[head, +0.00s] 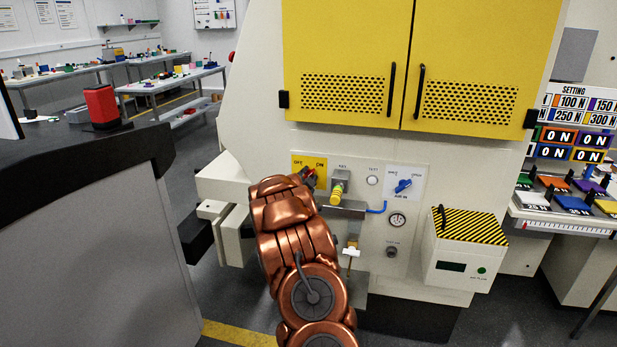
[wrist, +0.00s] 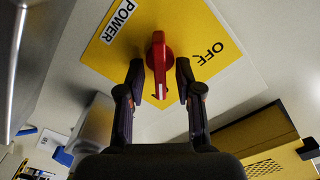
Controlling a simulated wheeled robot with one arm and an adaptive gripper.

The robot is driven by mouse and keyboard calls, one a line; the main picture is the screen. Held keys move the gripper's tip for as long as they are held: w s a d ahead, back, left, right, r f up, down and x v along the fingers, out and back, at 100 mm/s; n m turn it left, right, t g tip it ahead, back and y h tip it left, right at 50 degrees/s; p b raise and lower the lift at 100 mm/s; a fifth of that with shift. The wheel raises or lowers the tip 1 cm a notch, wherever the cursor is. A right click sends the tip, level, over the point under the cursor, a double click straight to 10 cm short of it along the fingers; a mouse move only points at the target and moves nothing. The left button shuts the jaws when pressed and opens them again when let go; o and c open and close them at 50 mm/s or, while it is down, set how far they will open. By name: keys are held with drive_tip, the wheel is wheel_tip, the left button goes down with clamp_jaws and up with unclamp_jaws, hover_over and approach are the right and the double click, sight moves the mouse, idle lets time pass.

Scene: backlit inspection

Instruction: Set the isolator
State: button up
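The isolator is a red rotary handle (wrist: 159,62) on a yellow plate (wrist: 205,75) lettered POWER and OFF in the wrist view. In the head view the yellow plate (head: 299,160), lettered OFF and ON, is on the cream machine's front panel, and my arm hides part of it. My gripper (wrist: 159,66) is open, with one dark finger on each side of the handle. A narrow gap shows beside each finger, so it does not look gripped. In the head view my gripper's fingers are mostly hidden by my copper arm.
Right of the plate are a key switch with a yellow tag (head: 337,193), a blue selector (head: 403,186) and a gauge (head: 397,220). A striped box (head: 467,240) juts out lower right. Yellow doors (head: 345,60) are above. A grey counter (head: 90,240) stands left.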

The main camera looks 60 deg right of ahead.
clamp_jaws()
drive_tip(key=shift+n, duration=0.5)
drive_tip(key=n+p, duration=0.1)
drive_tip(key=n, duration=0.2)
drive_tip(key=shift+w+r, duration=0.1)
drive_tip(key=n+p, duration=0.1)
drive_tip(key=n, duration=0.2)
drive_tip(key=shift+w+a+r+n+p, duration=0.1)
drive_tip(key=shift+n+p, duration=0.2)
drive_tip(key=shift+p, duration=0.05)
drive_tip(key=n+p, duration=0.2)
drive_tip(key=n, duration=0.2)
drive_tip(key=shift+w+n+p, duration=0.15)
drive_tip(key=shift+n+p, duration=0.15)
drive_tip(key=n+p, duration=0.1)
drive_tip(key=n, duration=0.1)
drive_tip(key=n+p, duration=0.2)
drive_tip(key=n, duration=0.1)
drive_tip(key=shift+w+a+n, duration=0.1)
drive_tip(key=shift+w+n, duration=0.1)
drive_tip(key=shift+n, duration=0.1)
